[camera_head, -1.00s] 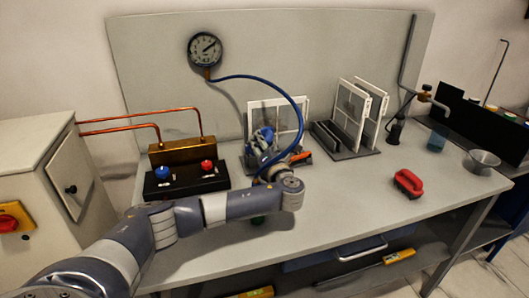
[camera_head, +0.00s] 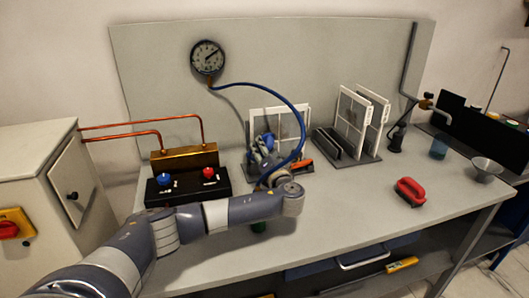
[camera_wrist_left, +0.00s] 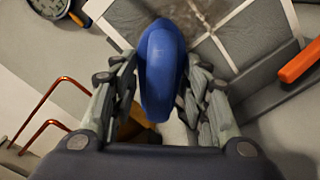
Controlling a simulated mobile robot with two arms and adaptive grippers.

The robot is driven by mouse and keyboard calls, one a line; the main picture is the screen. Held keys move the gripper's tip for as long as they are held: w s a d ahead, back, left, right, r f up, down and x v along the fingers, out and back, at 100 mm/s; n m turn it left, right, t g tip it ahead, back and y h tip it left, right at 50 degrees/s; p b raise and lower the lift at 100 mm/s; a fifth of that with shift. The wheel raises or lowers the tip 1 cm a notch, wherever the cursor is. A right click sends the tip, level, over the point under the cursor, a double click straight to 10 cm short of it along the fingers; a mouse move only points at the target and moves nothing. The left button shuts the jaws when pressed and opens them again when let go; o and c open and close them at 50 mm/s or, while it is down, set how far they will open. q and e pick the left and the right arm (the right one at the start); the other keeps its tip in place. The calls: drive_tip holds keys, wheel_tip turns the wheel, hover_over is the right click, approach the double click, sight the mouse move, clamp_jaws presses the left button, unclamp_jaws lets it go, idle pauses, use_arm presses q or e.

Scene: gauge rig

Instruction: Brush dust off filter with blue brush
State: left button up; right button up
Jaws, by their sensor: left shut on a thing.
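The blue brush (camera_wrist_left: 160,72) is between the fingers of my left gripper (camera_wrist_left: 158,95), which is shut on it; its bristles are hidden. In the head view my left gripper (camera_head: 264,150) is in front of the filter (camera_head: 291,122), a white-framed panel standing upright at the back of the bench. In the left wrist view the filter (camera_wrist_left: 243,38) lies just beyond the brush, with a dark, dusty patch on its panel near the top edge. I cannot tell whether the brush touches it. My right gripper is not in view.
An orange-handled thing (camera_wrist_left: 298,62) lies right of my left gripper. More white-framed panels (camera_head: 353,118) stand in a rack to the right. A blue hose (camera_head: 295,110) arches over the gripper. A red-handled thing (camera_head: 410,191) sits on the clear right front of the bench.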

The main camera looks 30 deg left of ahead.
use_arm(q)
drive_tip(key=shift+w+a, duration=0.3)
drive_tip(key=shift+a, duration=0.1)
drive_tip(key=shift+d, duration=0.1)
drive_tip(key=w+d, duration=0.4)
drive_tip(key=w, duration=0.1)
drive_tip(key=shift+w+d, duration=0.2)
drive_tip(key=shift+d, duration=0.05)
drive_tip(key=shift+w+d+b, duration=0.1)
drive_tip(key=shift+w+b, duration=0.05)
drive_tip(key=shift+b, duration=0.15)
